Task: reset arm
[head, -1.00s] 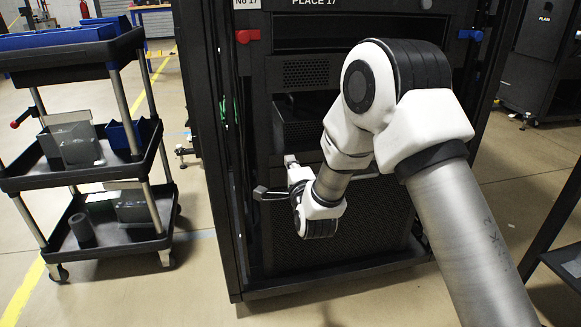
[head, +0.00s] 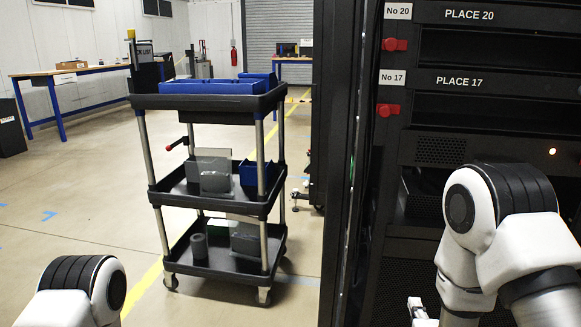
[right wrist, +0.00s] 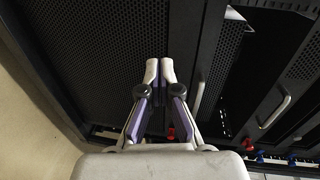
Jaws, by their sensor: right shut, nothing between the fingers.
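My right arm stands at the lower right of the head view, in front of the black rack (head: 338,170). Only a small part of my right gripper (head: 416,308) shows there, at the bottom edge. In the right wrist view the right gripper (right wrist: 159,72) has its two fingertips together with nothing between them, in front of a dark perforated panel (right wrist: 90,60). A white and black joint of my left arm shows at the lower left of the head view. My left gripper is out of view.
A black three-shelf cart (head: 215,192) with blue bins (head: 212,87) stands left of the rack. Rack slots carry the labels PLACE 20 (head: 470,15) and PLACE 17 (head: 459,82), with red latches (head: 388,110). A blue-legged table (head: 95,70) stands at the back left. The left floor is open.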

